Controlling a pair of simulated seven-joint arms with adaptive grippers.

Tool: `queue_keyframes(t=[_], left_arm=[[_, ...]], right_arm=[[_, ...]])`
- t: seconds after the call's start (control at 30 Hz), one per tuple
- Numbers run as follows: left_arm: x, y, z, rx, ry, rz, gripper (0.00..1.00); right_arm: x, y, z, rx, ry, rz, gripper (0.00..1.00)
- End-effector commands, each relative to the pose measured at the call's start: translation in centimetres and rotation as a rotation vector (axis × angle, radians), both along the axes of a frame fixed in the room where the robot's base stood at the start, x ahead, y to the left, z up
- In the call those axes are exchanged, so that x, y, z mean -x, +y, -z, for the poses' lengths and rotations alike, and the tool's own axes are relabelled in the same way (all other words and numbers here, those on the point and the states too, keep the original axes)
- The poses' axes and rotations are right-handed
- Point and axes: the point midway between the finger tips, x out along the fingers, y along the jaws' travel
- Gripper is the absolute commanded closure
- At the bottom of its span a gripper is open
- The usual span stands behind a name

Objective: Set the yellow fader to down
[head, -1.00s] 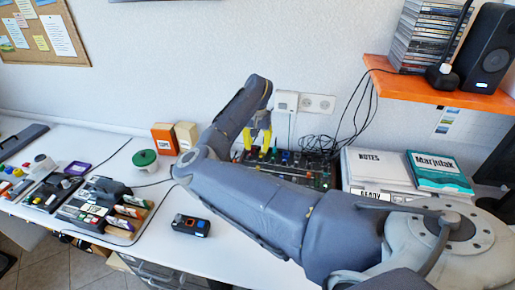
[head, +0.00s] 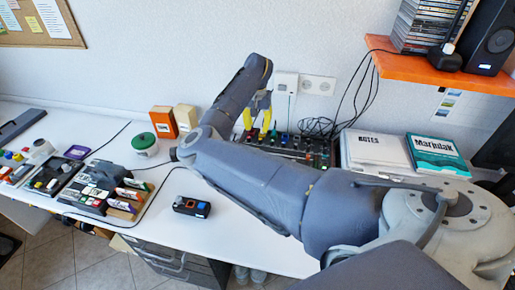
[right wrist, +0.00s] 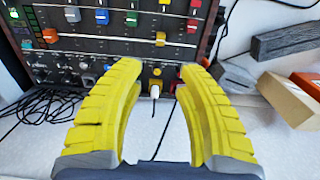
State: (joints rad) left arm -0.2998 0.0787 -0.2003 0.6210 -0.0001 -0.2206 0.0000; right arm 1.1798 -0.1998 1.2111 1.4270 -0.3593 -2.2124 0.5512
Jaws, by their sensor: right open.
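The fader panel (head: 318,152) is a dark mixer on the white desk by the wall, partly hidden behind my right arm in the head view. In the right wrist view the yellow fader cap (right wrist: 161,39) sits near the lower end of its slot, beside a red cap (right wrist: 192,25). My right gripper (head: 257,133) has yellow fingers and is above the left part of the panel. In the wrist view the gripper (right wrist: 160,72) is open and empty, its fingertips short of the yellow cap. My left gripper is not in view.
Other caps stand near the yellow one: green (right wrist: 132,18), blue (right wrist: 102,16) and orange (right wrist: 50,35). A plug (right wrist: 154,88) and cable show between the fingers.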

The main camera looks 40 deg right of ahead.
Motion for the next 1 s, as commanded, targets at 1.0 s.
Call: queue_keyframes(t=[1.0], left_arm=[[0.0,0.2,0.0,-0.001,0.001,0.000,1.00]], right_arm=[[0.0,0.0,12.0,0.001,0.001,0.000,0.64]])
